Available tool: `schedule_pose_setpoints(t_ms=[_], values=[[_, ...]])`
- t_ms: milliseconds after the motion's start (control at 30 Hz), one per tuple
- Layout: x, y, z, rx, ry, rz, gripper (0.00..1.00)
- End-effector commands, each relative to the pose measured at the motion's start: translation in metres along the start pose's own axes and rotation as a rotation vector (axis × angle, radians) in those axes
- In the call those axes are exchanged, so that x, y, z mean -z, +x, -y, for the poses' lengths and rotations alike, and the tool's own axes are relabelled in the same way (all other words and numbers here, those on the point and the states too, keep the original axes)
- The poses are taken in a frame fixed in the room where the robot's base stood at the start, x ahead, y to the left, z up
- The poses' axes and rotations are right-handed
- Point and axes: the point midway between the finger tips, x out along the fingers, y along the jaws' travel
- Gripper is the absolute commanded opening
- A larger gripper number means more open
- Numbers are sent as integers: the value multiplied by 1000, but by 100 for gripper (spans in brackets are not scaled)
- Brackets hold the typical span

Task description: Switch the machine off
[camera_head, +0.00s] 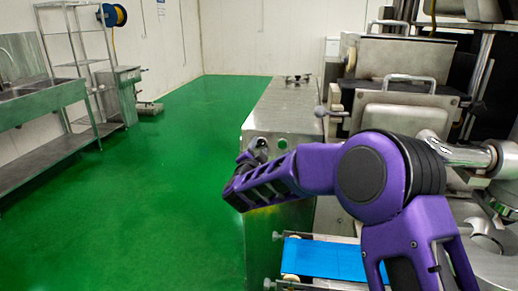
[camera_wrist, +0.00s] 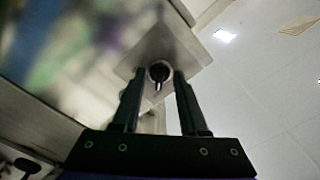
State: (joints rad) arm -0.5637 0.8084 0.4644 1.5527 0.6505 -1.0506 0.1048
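The machine (camera_head: 405,60) stands at the right in the head view, with a brushed steel cabinet (camera_head: 285,108) on its left side. In the wrist view a dark round rotary knob (camera_wrist: 158,72) with a pale pointer sits on a square steel face (camera_wrist: 190,50). My gripper (camera_wrist: 159,74) is open, with one dark finger on each side of the knob and a gap visible to each. I cannot tell whether the fingertips reach past the knob. In the head view my purple forearm ends at the cabinet's front and partly hides the knob area.
A green button (camera_head: 283,144) is on the cabinet front. A blue conveyor belt (camera_head: 325,258) lies low beside my arm. A steel sink bench (camera_head: 40,110) and a rack (camera_head: 80,60) stand at the left. The green floor (camera_head: 160,200) between is clear.

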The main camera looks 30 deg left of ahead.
Motion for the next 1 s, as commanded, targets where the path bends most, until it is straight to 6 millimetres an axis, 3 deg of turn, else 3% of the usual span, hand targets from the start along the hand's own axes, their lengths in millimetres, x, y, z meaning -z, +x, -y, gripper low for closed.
schedule_pose_setpoints(t_ms=[367,467,1000], values=[[0,-10,1,1,0,0,42],[0,-26,1,2,0,2,42],[0,-149,0,2,-1,1,42]])
